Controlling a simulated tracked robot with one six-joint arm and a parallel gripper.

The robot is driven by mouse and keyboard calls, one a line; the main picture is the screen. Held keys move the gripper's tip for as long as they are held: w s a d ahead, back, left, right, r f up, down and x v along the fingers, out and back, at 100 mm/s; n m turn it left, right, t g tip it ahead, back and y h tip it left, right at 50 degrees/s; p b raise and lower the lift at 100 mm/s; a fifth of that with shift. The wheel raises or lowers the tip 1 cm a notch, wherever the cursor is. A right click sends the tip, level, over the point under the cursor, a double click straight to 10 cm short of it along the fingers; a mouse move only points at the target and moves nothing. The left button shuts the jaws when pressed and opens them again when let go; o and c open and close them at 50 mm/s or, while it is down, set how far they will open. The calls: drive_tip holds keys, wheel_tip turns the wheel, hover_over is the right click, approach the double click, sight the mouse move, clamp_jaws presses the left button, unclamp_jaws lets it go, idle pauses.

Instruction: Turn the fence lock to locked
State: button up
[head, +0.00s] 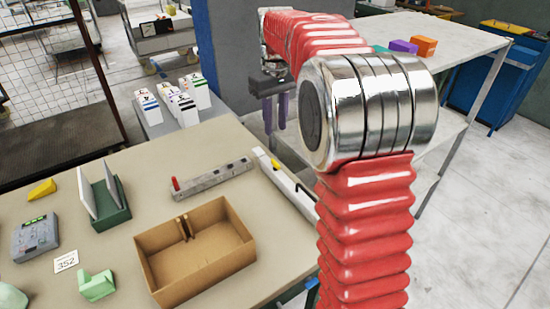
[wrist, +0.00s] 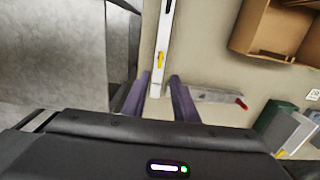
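A long white rail (head: 290,188) lies along the right edge of the table, with a small yellow lever (head: 275,164) near its far end. The wrist view shows the same rail (wrist: 164,28) and lever (wrist: 160,59). Beside it a grey bar (head: 215,176) with a red knob (head: 175,184) lies on the table. No label shows which part is the fence lock. My gripper (head: 275,112) has two purple fingers, apart and empty, above the table's far right corner. In the wrist view, the rail's end lies between my gripper's fingertips (wrist: 153,84); contact is not visible.
An open cardboard box (head: 159,270) stands near the front. A green holder with grey plates (head: 112,215), a grey control box (head: 35,238) and a yellow wedge (head: 42,189) are at left. White containers (head: 180,105) stand beyond the table; a white shelf (head: 445,42) stands behind my arm.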

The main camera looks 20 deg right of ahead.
sight(275, 162)
wheel_tip(275, 162, down, 13)
drive_tip(key=shift+f, duration=0.1)
idle(0.5)
drive_tip(key=shift+c, duration=0.6)
clamp_jaws()
